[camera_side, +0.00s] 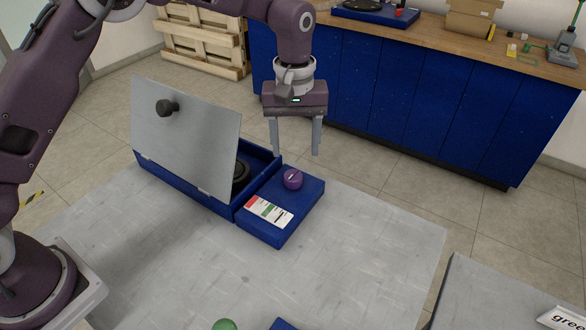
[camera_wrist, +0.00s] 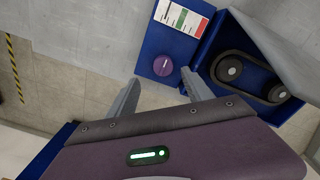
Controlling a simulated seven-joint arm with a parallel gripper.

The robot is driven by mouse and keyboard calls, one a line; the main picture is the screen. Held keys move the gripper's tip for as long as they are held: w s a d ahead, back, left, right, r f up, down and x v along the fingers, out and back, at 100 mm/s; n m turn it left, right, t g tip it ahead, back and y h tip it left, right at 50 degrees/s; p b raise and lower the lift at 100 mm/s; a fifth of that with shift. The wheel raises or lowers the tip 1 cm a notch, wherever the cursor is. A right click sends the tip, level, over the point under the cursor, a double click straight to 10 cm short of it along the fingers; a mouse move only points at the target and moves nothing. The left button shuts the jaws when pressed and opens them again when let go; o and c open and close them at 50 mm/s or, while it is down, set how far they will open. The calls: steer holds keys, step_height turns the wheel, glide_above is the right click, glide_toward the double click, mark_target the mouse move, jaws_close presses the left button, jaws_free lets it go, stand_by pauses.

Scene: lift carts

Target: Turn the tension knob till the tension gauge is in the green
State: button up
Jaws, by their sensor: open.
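The tension knob (camera_side: 293,179) is a purple ball-like knob on the blue panel box (camera_side: 300,215). It also shows in the wrist view (camera_wrist: 163,66), with a pale line across its top. The tension gauge (camera_side: 269,211) is a white strip with red and green parts on the same box; it also shows in the wrist view (camera_wrist: 181,19). I cannot make out its pointer. My gripper (camera_side: 295,150) is open and empty, fingers pointing down, above and behind the knob and apart from it. In the wrist view the knob lies beyond the fingertips (camera_wrist: 163,86), between their lines.
Left of the panel is a blue case (camera_side: 185,189) with its grey lid (camera_side: 185,130) raised; a belt on pulleys (camera_wrist: 250,76) shows inside. A green ball (camera_side: 224,324) is at the table's front edge. The grey table (camera_side: 350,240) is clear on the right. A blue cabinet (camera_side: 400,90) stands behind.

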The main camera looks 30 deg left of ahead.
mark_target(293, 174)
steer(key=f, duration=0.7)
steer(key=shift+a+f, duration=0.3)
jaws_close()
steer(key=shift+m, duration=0.3)
steer(key=m, duration=0.4)
steer(key=shift+r+m, duration=0.1)
steer(key=shift+m, duration=0.2)
steer(key=shift+w+m, duration=0.1)
steer(key=shift+m, duration=2.1)
jaws_free()
